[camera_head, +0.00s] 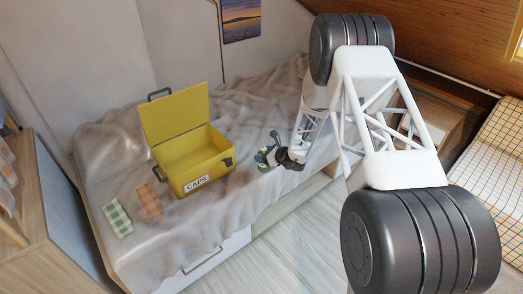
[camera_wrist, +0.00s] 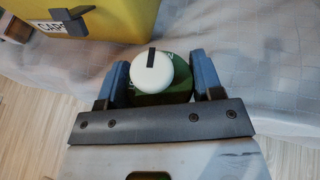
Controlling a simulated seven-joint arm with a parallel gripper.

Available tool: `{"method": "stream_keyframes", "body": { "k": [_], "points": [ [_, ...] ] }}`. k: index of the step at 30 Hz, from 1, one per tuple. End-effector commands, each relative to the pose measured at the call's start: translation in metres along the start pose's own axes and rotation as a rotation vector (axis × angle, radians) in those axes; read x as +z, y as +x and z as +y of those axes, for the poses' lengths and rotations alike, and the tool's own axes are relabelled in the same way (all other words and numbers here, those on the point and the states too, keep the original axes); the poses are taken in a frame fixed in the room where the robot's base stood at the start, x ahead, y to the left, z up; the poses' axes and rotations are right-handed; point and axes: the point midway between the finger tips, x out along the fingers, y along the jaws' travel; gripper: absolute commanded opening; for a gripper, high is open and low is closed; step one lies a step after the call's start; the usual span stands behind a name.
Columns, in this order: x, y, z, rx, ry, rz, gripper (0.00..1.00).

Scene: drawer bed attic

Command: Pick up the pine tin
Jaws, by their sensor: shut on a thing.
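The pine tin, dark green with a white round top bearing a black mark, sits between the two blue fingers of my gripper (camera_wrist: 160,82) in the wrist view (camera_wrist: 165,98). My gripper is shut on it. In the head view my gripper (camera_head: 267,157) is at the front edge of the bed, right of the yellow box, and only a small green part of the tin (camera_head: 263,168) shows beneath the fingers. I cannot tell whether the tin touches the bed cover.
A yellow box (camera_head: 190,160) labelled CAPS stands open on the grey bed cover (camera_head: 100,160), lid raised. A green checked cloth (camera_head: 117,221) and an orange checked cloth (camera_head: 147,202) lie left of it. A small white and brown object (camera_wrist: 15,29) shows by the box.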

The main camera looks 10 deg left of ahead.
Motion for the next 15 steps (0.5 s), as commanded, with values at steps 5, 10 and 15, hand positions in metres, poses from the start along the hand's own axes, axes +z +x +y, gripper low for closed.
{"method": "stream_keyframes", "body": {
  "k": [5,10,15],
  "points": [
    [-0.003,-0.009,0.009,0.000,0.000,0.000,0.33],
    [-0.003,-0.013,0.013,0.000,0.000,0.000,0.33],
    [-0.003,-0.013,0.013,0.000,0.000,0.000,0.33]
  ]
}}
